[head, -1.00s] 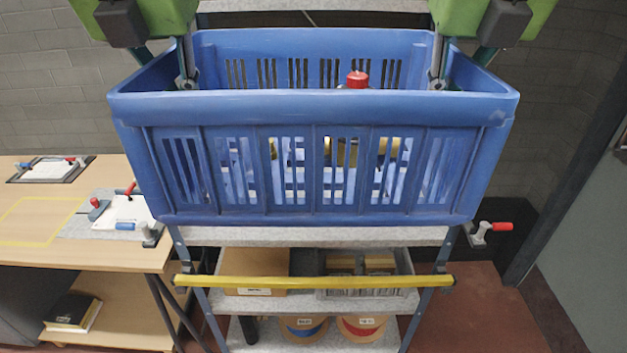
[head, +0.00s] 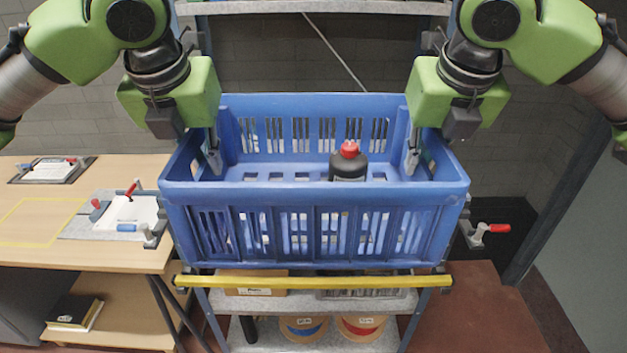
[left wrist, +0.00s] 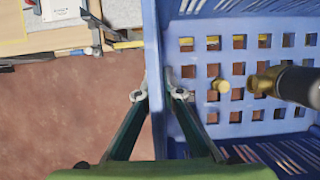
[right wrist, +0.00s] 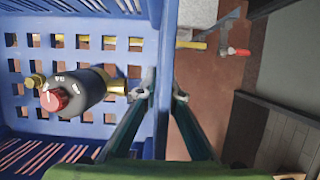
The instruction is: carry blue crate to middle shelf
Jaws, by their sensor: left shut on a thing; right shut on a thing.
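The blue crate (head: 315,195) is upright and roughly level in front of the shelf rack in the head view. A dark bottle-like part with a red cap (head: 348,165) stands inside; it also shows in the right wrist view (right wrist: 82,90), with brass fittings. My left gripper (head: 213,162) is shut on the crate's left wall, seen too in the left wrist view (left wrist: 158,95). My right gripper (head: 412,162) is shut on its right wall, seen in the right wrist view (right wrist: 165,94). The crate hides the shelf surface behind and under it; I cannot tell whether it touches.
A yellow bar (head: 315,282) crosses the rack's front just below the crate. A lower shelf (head: 270,338) holds cable spools. An upper shelf (head: 310,7) is above. A workbench (head: 100,235) with clamps stands at left. A red-handled clamp (head: 485,232) is right of the crate.

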